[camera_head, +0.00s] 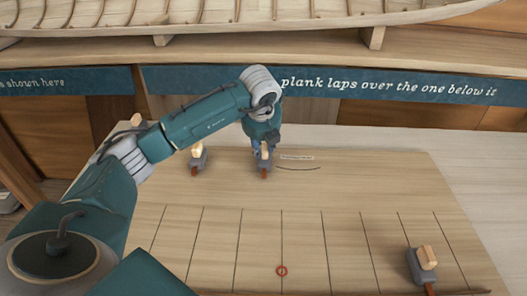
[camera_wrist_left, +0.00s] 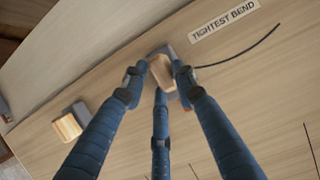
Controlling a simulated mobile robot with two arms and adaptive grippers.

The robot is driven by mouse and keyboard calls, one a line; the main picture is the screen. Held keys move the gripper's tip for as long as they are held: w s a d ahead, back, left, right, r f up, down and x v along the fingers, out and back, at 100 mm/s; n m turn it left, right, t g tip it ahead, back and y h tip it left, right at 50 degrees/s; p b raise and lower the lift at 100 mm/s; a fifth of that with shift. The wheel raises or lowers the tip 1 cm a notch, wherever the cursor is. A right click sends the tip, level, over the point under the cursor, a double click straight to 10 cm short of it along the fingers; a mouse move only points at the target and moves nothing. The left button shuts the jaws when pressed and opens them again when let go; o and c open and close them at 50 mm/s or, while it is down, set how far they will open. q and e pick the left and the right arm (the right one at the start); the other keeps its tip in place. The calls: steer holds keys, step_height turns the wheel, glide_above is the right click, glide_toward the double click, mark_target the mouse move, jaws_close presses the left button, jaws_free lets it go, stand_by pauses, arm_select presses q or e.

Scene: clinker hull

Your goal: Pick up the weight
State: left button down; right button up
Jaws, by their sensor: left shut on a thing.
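A weight with a dark grey body and a pale wooden grip (camera_head: 264,159) is at the back middle of the wooden board. My left gripper (camera_head: 264,144) comes down on it from above. In the left wrist view, the blue fingers of my left gripper (camera_wrist_left: 160,76) close around the wooden grip of this weight (camera_wrist_left: 161,69). Part of its grey body is hidden behind the fingers. I cannot tell whether it still touches the board. My right gripper is not in view.
Similar weights stand to the left (camera_head: 196,160) and at the front right (camera_head: 425,266). A planked hull (camera_head: 300,12) spans the back.

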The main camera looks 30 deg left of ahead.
arm_select(q)
step_height(320, 180, up, 11)
steer(key=b, duration=0.3)
step_height(320, 180, up, 9)
steer(key=p, duration=0.1)
glide_above(263, 148)
steer(key=shift+s+r, duration=0.1)
steer(key=shift+s, duration=0.1)
